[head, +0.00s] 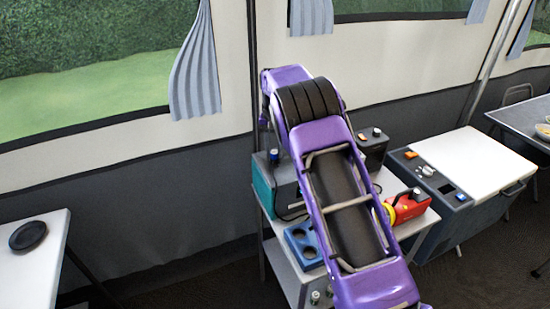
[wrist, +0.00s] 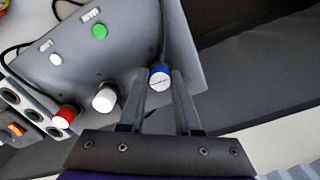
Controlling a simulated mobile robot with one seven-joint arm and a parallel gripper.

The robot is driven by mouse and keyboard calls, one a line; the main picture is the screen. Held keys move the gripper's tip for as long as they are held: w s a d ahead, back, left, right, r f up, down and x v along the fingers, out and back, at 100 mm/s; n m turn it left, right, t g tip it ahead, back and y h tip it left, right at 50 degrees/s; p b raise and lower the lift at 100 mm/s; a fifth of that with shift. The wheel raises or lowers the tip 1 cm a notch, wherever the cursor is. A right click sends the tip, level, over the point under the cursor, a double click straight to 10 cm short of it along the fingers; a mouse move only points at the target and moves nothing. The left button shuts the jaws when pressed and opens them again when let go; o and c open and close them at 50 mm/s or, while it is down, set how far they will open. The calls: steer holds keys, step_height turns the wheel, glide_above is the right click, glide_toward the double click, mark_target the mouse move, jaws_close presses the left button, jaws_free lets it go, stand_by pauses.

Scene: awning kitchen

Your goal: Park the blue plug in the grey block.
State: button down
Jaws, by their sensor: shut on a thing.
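The blue plug (wrist: 160,72), with a pale round end, shows at the middle of the wrist view. My gripper (wrist: 162,84) is shut on it, one finger on either side. A dark cable runs up from behind the plug. The plug is in front of the right part of a grey panel (wrist: 130,60); I cannot tell whether it touches the panel. A grey block (wrist: 20,85) with several round holes is at the left edge of the wrist view, partly cut off. In the head view my purple arm hides my gripper and the plug.
The panel carries a red plug (wrist: 65,116), a white plug (wrist: 105,98) and a green button (wrist: 99,31). In the head view, a blue holder (head: 303,244) and a red device (head: 408,206) stand on the table beside my arm. A white-topped cabinet (head: 475,165) is at the right.

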mark_target(274, 152)
steer(key=shift+r, duration=0.2)
steer(key=shift+r+p, duration=1.6)
steer(key=shift+r, duration=0.05)
steer(key=shift+r, duration=2)
steer(key=shift+w+d, duration=0.45)
steer(key=shift+d, duration=0.8)
steer(key=shift+w+d, duration=0.45)
steer(key=shift+d, duration=0.85)
steer(key=shift+w+d, duration=0.45)
steer(key=shift+d, duration=0.8)
steer(key=w+d, duration=0.2)
steer(key=d, duration=0.5)
steer(key=shift+w+d, duration=0.25)
